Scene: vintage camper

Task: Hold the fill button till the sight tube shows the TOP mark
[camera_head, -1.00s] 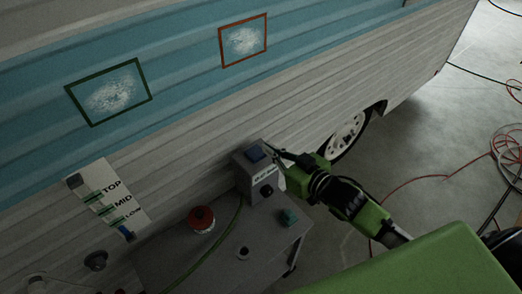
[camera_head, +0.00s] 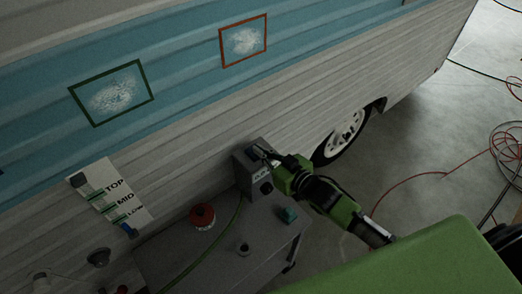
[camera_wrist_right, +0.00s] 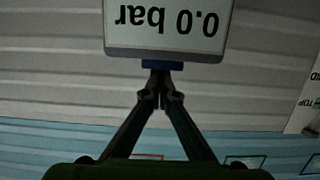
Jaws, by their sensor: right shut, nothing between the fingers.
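The grey control box (camera_head: 242,168) stands on a small table against the camper wall. My right gripper (camera_head: 262,152) is shut and empty, with its fingertips over the top of the box. In the right wrist view the shut fingertips (camera_wrist_right: 158,73) meet the blue button (camera_wrist_right: 163,64) at the box's edge; whether it is pressed in cannot be told. The box's display (camera_wrist_right: 165,25) reads 0.0 bar, upside down. The white sight tube board (camera_head: 111,199) has TOP, MID and LOW marks. Blue (camera_head: 130,230) shows at its bottom, around or below LOW. My left gripper is out of view.
A red round button (camera_head: 202,215), a small dark knob (camera_head: 243,249) and a teal block (camera_head: 289,215) are on the grey table (camera_head: 185,262). A green hose crosses it. The camper wheel (camera_head: 343,135) is beyond my right arm. Red cable lies on the floor.

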